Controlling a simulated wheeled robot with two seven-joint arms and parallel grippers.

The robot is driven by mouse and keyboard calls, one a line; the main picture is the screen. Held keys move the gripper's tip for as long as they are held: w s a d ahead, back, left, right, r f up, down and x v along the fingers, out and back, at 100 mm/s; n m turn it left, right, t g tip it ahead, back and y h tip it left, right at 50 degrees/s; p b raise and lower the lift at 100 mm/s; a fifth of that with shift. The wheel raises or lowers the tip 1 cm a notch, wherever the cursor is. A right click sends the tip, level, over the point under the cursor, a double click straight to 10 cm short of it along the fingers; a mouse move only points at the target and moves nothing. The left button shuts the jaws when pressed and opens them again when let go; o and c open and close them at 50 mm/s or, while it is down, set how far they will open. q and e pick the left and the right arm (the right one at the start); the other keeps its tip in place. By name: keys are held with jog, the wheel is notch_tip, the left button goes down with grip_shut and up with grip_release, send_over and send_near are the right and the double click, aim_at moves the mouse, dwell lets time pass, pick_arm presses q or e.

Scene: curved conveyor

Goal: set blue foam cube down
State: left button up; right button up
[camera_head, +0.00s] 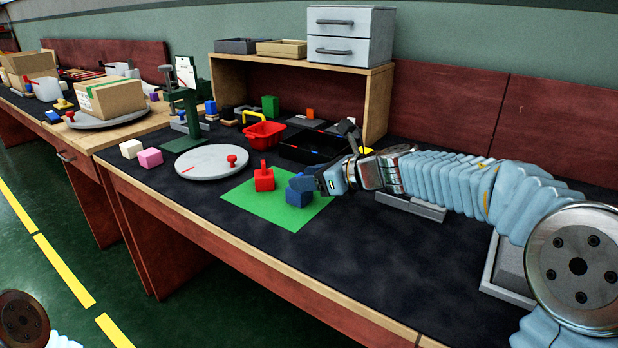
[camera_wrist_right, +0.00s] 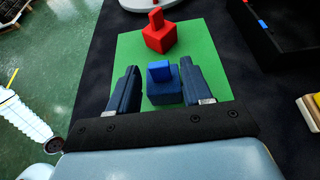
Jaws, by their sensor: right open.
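The blue foam cube (camera_head: 298,197) rests on the green mat (camera_head: 315,212), with a smaller blue block or knob on its top. In the right wrist view the blue cube (camera_wrist_right: 163,94) lies between the two fingers of my right gripper (camera_wrist_right: 159,67). The fingers are apart, with a visible gap on each side of the cube. In the head view my right gripper (camera_head: 310,184) comes in from the right, at the top of the cube and partly covering it. My left gripper is not in view.
A red cube with a knob (camera_head: 264,180) stands on the mat beside the blue one. A round grey plate (camera_head: 205,163) lies to the left. A black tray (camera_head: 300,150) and red basket (camera_head: 264,134) stand behind. The table's front right is clear.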

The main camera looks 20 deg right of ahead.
jog(key=p+v, duration=0.2)
jog(key=v, duration=1)
jog(key=shift+p, duration=0.35)
